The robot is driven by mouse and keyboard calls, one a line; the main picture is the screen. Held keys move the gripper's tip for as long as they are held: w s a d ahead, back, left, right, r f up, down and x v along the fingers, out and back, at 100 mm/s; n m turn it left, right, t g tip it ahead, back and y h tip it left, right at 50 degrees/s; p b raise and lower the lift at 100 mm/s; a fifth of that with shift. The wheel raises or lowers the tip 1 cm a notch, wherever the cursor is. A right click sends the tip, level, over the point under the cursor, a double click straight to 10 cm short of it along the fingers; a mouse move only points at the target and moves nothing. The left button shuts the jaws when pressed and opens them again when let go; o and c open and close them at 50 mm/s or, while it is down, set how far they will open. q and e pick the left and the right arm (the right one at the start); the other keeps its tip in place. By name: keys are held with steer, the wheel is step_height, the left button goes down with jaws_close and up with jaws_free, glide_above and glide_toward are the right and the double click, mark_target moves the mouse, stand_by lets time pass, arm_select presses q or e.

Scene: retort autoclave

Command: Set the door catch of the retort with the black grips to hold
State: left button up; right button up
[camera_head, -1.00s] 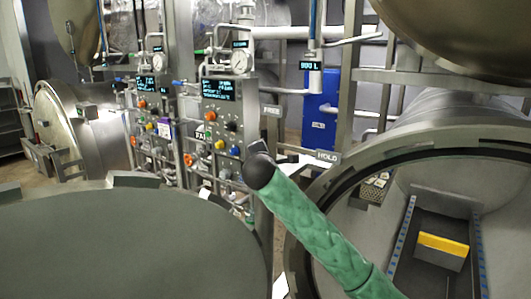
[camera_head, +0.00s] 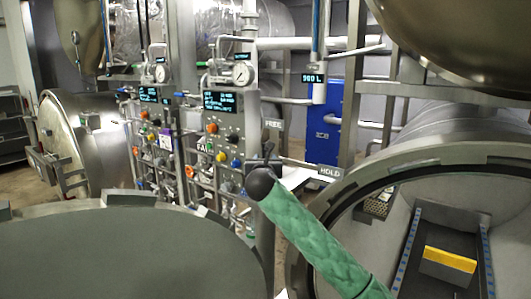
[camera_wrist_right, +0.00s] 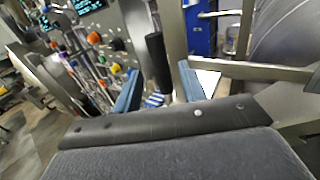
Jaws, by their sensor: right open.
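The open retort (camera_head: 372,176) fills the right of the head view. Beside its mouth are a FREE plate (camera_head: 272,124) and, lower right, a HOLD plate (camera_head: 330,173). My right arm, in a green sleeve, reaches up from the lower right; its dark wrist end hides most of the catch area. In the right wrist view a black grip (camera_wrist_right: 157,62) stands between the two blue fingers of my right gripper (camera_wrist_right: 160,90). The fingers are open, with visible gaps to the grip. I cannot tell the catch's setting. My left gripper is not in view.
A large grey round door (camera_head: 120,250) fills the lower left. A control panel (camera_head: 222,125) with knobs and a gauge stands behind my wrist. A yellow-topped block (camera_head: 450,260) lies inside the retort. Another retort (camera_head: 85,140) stands at the far left.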

mark_target(265, 154)
steer(key=w+p, duration=0.2)
steer(key=w, duration=0.2)
steer(key=shift+w+r, duration=0.15)
steer(key=shift+w, duration=0.25)
steer(key=shift+w+d+p, duration=0.1)
steer(key=shift+w+p, duration=0.3)
steer(key=shift+w, duration=0.2)
steer(key=shift+c, duration=0.2)
jaws_close()
